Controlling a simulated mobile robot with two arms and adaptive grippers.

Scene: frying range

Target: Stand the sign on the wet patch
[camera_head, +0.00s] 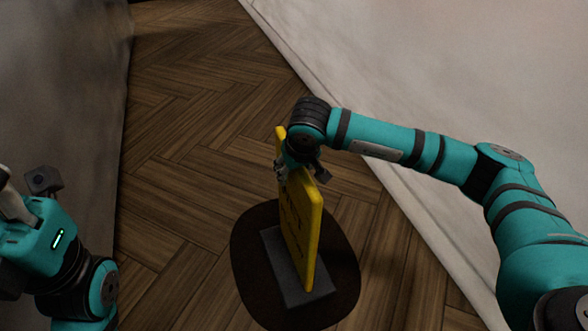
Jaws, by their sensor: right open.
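The yellow sign (301,226) stands upright on a flat grey base (309,299). The base rests within the dark, rounded wet patch (252,246) on the wooden floor. My right gripper (298,174) is at the top of the sign, close around its upper edge, with its jaws open. The wrist hides part of the sign's top and much of the fingers. My left arm is at the lower left, away from the sign, and its fingers cannot be made out.
A pale wall (440,70) runs along the right side, with a skirting (290,66) at its foot. A grey wall (60,100) bounds the left. The herringbone wooden floor (185,130) between them is clear beyond the sign.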

